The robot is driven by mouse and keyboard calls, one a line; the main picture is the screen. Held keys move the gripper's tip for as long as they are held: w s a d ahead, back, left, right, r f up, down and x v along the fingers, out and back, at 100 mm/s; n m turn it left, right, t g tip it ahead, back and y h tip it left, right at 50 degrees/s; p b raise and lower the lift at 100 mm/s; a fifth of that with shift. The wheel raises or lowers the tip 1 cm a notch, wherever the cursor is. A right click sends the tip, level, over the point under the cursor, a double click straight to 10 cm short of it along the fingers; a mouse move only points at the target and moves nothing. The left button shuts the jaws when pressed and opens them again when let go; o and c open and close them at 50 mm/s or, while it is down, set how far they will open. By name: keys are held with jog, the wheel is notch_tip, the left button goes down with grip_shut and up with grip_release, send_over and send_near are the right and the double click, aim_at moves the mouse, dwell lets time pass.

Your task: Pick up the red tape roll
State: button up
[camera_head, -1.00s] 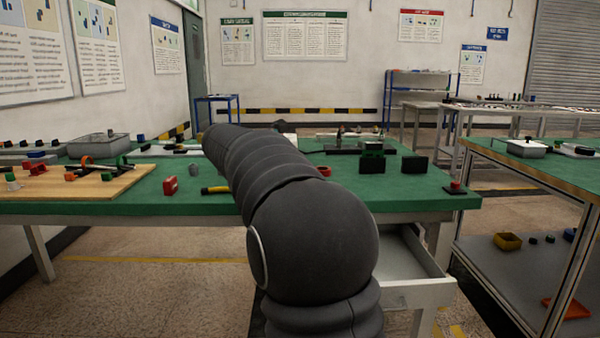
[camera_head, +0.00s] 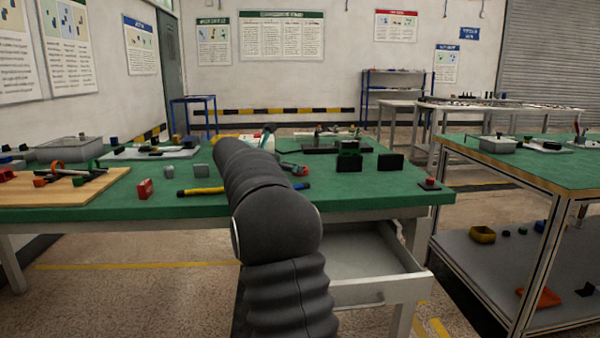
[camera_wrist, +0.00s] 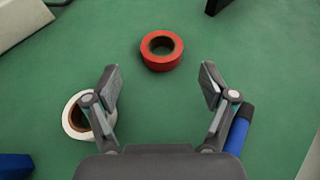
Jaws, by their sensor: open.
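The red tape roll (camera_wrist: 162,64) lies flat on the green table top (camera_wrist: 160,115) in the wrist view, at the upper middle. Its dark core shows from above. My gripper (camera_wrist: 159,78) is open and empty. Its two fingers are spread wide, and the roll lies beyond their tips, roughly centred between them and apart from both. In the head view my arm covers the middle of the table, and I cannot clearly make out the roll or my gripper there.
A white tape roll (camera_wrist: 70,122) lies beside and partly under the left finger. A blue handle (camera_wrist: 238,132) is beside the right finger. In the head view, a red block (camera_head: 145,189) stands near the table's front edge, and an open drawer (camera_head: 385,288) juts out below.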

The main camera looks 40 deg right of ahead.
aim_at(297, 175)
jog(key=shift+x, duration=2.6)
jog(key=shift+s, duration=0.2)
jog(key=c, duration=1.2)
